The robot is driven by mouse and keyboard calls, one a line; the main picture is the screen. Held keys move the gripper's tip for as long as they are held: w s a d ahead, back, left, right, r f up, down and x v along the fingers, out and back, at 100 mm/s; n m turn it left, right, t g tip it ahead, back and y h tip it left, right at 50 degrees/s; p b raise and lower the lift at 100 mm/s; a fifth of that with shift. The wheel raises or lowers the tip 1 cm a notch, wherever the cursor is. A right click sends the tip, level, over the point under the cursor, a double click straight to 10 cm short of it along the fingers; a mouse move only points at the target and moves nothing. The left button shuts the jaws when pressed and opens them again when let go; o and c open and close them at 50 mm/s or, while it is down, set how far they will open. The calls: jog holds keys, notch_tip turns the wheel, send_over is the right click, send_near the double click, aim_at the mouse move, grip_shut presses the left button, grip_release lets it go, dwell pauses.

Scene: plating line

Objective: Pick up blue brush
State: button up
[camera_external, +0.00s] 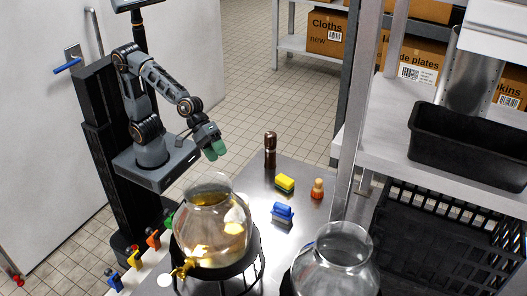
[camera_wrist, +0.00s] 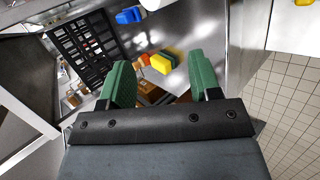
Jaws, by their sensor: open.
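My gripper (camera_external: 214,148) has green fingers and is up at the left of the table, well apart from the brush. In the wrist view the two green fingers of my gripper (camera_wrist: 159,82) are spread with nothing between them.
Glass jars (camera_external: 212,225) occupy the table's front. A shelf post (camera_external: 352,150) and black crate (camera_external: 450,225) are at right.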

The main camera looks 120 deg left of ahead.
jog(key=w+d+f+n+t+b, duration=0.2)
jog(key=w+n, duration=0.5)
jog(key=n, duration=0.1)
jog(key=n+t+y+b, duration=0.1)
jog(key=n+t+y, duration=0.15)
jog(key=n, duration=0.85)
send_near(282, 205)
jog(key=shift+n, duration=0.6)
jog(key=x, duration=0.4)
jog(key=shift+w+d+r, duration=0.1)
jog(key=shift+w, duration=0.2)
jog(key=shift+f+p+x, duration=0.15)
jog(key=shift+p+x, duration=0.45)
jog(key=shift+x, duration=1)
jog(key=shift+f+p+x, duration=0.1)
jog(key=shift+p+x, duration=0.5)
jog(key=shift+x, duration=1)
jog(key=shift+s, duration=0.1)
jog(key=shift+c, duration=0.2)
jog(key=c, duration=1)
